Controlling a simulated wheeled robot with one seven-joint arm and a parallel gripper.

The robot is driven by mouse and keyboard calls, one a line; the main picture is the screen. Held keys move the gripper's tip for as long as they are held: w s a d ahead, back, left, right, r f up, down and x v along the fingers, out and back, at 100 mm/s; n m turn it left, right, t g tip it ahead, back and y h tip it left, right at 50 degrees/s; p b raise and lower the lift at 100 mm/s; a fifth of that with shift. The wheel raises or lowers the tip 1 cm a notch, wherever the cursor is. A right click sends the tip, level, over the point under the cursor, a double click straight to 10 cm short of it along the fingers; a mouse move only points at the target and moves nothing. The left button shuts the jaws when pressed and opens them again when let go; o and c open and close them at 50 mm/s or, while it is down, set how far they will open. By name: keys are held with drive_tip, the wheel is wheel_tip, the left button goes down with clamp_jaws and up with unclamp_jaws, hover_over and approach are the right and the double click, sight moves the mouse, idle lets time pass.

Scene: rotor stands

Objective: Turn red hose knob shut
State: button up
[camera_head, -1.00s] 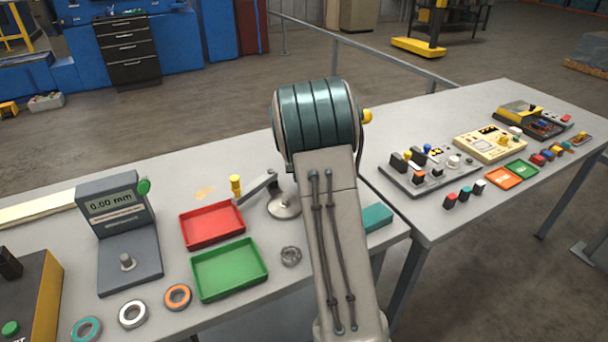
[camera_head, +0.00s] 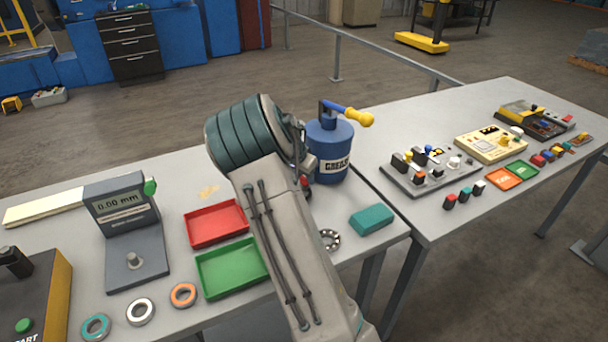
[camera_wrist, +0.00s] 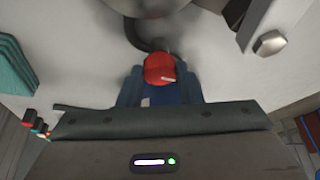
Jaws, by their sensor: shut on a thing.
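The red knob (camera_wrist: 160,68) shows in the wrist view with a pale pointer mark on its face, angled to the right. A dark hose (camera_wrist: 143,38) curves behind it. My gripper (camera_wrist: 160,80) has its blue fingers on both sides of the knob and is shut on it. In the head view, a bit of the red knob (camera_head: 305,182) shows at the lower left of a blue grease drum (camera_head: 330,150) with a yellow-handled crank (camera_head: 350,116). My arm covers much of the area left of the drum, and the fingers are mostly hidden there.
A teal block (camera_head: 371,220) and a bearing ring (camera_head: 329,239) lie in front of the drum. Red (camera_head: 215,222) and green (camera_head: 230,270) trays lie left of my arm, with a gauge stand (camera_head: 125,225) beyond. A second table (camera_head: 440,215) with devices stands right.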

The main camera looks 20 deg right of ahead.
idle(0.4)
drive_tip(key=o, duration=1)
drive_tip(key=b+v, duration=0.1)
drive_tip(key=v, duration=1.3)
drive_tip(key=shift+w+b, duration=0.1)
drive_tip(key=shift+b, duration=0.2)
